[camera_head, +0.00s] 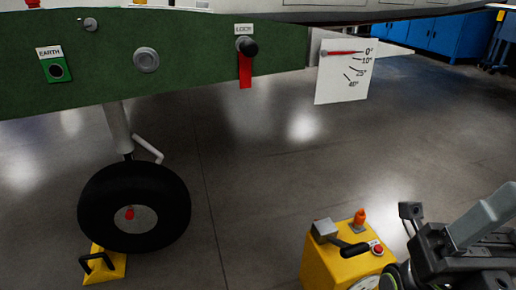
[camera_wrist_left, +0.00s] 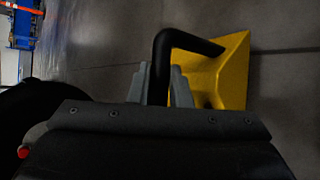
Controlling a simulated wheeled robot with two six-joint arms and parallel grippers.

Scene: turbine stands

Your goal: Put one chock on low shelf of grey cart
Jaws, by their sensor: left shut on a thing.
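In the left wrist view, my left gripper (camera_wrist_left: 166,86) is shut on the black handle of a yellow chock (camera_wrist_left: 232,75). The chock is close beyond the fingers, over the grey floor. The head view shows a yellow chock (camera_head: 113,267) with a black handle at the foot of a black wheel (camera_head: 134,207). No gripper shows on that handle, and I cannot tell whether the views show the same chock. My left gripper is not in the head view. My right gripper (camera_head: 485,215) is at the lower right edge, partly cut off. I see no grey cart.
A green panel (camera_head: 190,68) with a red tag (camera_head: 245,72) spans the upper left above the wheel. A yellow box (camera_head: 330,262) with levers stands beside my right arm. Blue cabinets (camera_head: 440,36) are at the back right. The middle floor is clear.

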